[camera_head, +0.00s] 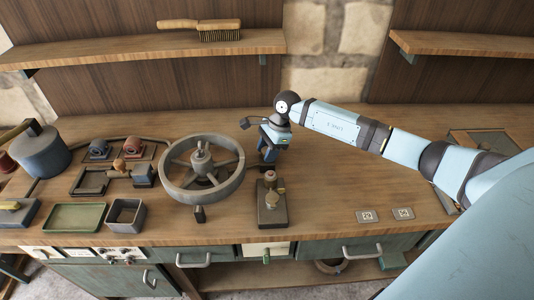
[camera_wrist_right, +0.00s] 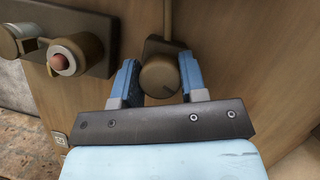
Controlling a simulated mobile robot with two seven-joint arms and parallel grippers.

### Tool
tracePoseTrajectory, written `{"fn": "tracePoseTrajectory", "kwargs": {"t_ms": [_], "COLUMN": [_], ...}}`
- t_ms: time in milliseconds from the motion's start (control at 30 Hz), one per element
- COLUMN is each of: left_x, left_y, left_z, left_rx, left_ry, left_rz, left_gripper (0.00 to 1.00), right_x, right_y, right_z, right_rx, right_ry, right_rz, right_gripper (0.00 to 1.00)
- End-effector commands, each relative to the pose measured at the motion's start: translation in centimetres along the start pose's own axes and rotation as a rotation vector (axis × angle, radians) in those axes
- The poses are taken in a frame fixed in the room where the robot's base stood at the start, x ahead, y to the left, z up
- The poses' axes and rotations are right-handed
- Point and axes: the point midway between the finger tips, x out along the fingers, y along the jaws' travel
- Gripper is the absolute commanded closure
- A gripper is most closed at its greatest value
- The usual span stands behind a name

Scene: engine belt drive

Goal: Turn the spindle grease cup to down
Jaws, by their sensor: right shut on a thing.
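A round dark-brown knob (camera_wrist_right: 159,77), which looks like the spindle grease cup, sits on a small dark block with a thin rod running away from it. My right gripper (camera_wrist_right: 158,68) is shut on this knob, with one blue finger on each side of it. In the head view the right gripper (camera_head: 268,157) points down to the bench, just right of the large grey flywheel (camera_head: 174,180). The knob is mostly hidden there by the gripper. My left gripper is not in view.
A dark plate with a brass-topped fitting (camera_head: 272,210) stands in front of the right gripper; its red button shows in the wrist view. A green tray (camera_head: 75,218) and a small grey box (camera_head: 124,216) are at the left. Two small tags (camera_head: 367,216) lie at the right.

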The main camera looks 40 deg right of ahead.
Motion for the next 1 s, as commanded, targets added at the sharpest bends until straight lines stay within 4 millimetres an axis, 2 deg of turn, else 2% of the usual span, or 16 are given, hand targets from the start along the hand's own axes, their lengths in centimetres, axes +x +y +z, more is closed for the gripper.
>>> {"fn": "tracePoseTrajectory", "kwargs": {"t_ms": [333, 1000], "left_x": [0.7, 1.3], "left_y": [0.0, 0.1], "left_z": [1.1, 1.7], "left_rx": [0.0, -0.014], "left_ry": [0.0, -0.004], "left_rz": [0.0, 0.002], "left_gripper": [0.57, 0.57], "right_x": [0.1, 0.1], "right_y": [0.0, 0.0], "right_z": [-0.1, 0.0], "right_rx": [0.302, 0.864], "right_ry": [0.001, 0.0], "right_rz": [-0.127, -0.36], "right_gripper": [0.85, 0.85]}}
